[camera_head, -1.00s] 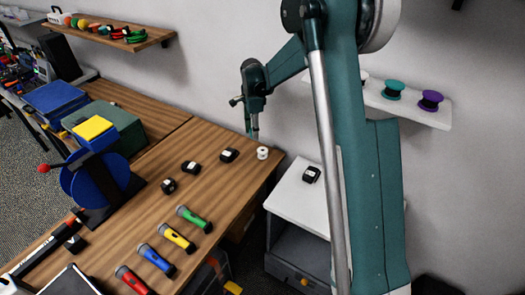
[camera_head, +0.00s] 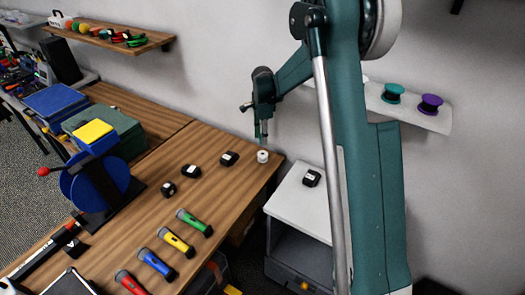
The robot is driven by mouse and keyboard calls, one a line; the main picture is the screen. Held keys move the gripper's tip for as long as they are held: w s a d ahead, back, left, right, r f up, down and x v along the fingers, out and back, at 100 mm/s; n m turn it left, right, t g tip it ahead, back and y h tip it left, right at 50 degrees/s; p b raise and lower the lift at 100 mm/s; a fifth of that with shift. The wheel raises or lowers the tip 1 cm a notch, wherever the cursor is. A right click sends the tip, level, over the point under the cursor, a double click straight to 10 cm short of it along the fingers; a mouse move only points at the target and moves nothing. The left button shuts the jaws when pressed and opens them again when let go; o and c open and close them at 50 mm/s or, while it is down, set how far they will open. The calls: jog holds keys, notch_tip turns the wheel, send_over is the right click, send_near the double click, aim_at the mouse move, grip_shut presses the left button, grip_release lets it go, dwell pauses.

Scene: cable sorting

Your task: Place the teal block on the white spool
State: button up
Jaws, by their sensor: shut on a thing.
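A small white spool (camera_head: 263,157) stands upright near the far right corner of the wooden table. My gripper (camera_head: 262,140) points down just above it, with its tips close to the spool's top. My gripper is shut on a small teal thing, likely the teal block, which is hard to tell from the teal-coloured fingers at this size. I cannot tell whether it touches the spool.
Several black devices (camera_head: 229,158) lie left of the spool. Coloured flashlights (camera_head: 176,241) lie nearer the front. A white cabinet (camera_head: 300,207) with a black device stands right of the table. A wall shelf (camera_head: 440,124) holds teal and purple spools.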

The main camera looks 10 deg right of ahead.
aim_at(262, 154)
jog(key=shift+f, duration=1.95)
jog(key=shift+f, duration=1.85)
jog(key=shift+f+b, duration=0.2)
jog(key=shift+b, duration=0.2)
jog(key=o, duration=0.9)
jog(key=shift+r, duration=0.15)
notch_tip(262, 154, up, 12)
jog(key=shift+r+p, duration=0.1)
jog(key=shift+p, duration=0.45)
